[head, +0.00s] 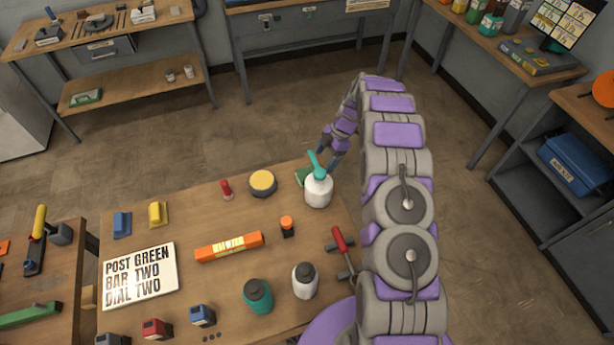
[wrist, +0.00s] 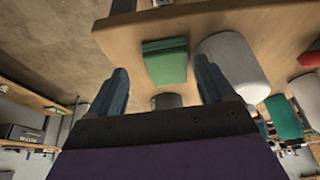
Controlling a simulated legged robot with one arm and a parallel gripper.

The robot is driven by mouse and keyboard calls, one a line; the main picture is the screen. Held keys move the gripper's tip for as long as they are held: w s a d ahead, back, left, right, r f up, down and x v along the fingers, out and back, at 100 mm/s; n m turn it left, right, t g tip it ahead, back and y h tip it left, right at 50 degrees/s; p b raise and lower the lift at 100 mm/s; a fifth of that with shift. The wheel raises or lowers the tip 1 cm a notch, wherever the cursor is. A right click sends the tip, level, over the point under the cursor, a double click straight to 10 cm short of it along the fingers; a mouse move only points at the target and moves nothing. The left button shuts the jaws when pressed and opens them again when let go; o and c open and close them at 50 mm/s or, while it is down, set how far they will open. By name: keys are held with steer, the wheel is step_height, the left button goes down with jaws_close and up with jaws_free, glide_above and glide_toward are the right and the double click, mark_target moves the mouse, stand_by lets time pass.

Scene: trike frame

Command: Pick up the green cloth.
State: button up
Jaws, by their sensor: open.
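The green cloth (head: 301,176) lies at the table's far edge in the head view, mostly hidden behind a white bottle with a teal top (head: 318,190). In the wrist view the cloth (wrist: 166,62) looks like a small folded green block on the wooden top. My gripper (head: 329,160) is at the far edge, just behind the bottle. In the wrist view my gripper (wrist: 160,80) is open, its two blue-grey fingers apart. The cloth shows beyond the fingertips, between their lines, with nothing held. Whether either finger touches the cloth or bottle I cannot tell.
The white bottle body (wrist: 233,66) stands close beside one finger. A yellow-topped round tin (head: 263,183), a red-handled tool (head: 340,243), an orange level (head: 229,246) and a sign (head: 139,274) are on the table (head: 190,220). Floor beyond the far edge is clear.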

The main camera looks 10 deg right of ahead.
steer(key=shift+s+d+f, duration=0.1)
steer(key=shift+d+f, duration=0.15)
steer(key=shift+f, duration=0.25)
steer(key=x, duration=0.2)
steer(key=b+x, duration=0.1)
steer(key=x, duration=0.1)
steer(key=shift+s+d+f, duration=0.15)
steer(key=shift+s+d, duration=0.05)
steer(key=shift+a, duration=0.4)
steer(key=shift+c, duration=0.8)
steer(key=shift+d, duration=0.15)
steer(key=c, duration=0.6)
steer(key=shift+c, duration=0.2)
step_height(320, 180, up, 4)
steer(key=shift+f+p, duration=0.1)
steer(key=shift+p, duration=0.35)
steer(key=shift+w+d+f+p, duration=0.15)
steer(key=shift+w+d, duration=0.55)
steer(key=shift+d, duration=2.2)
steer(key=shift+w+d+r+p, duration=0.1)
steer(key=shift+w+d+p, duration=0.4)
steer(key=shift+d, duration=2.4)
steer(key=shift+w+d+f, duration=0.1)
steer(key=shift+w+d, duration=0.8)
steer(key=shift+d, duration=2)
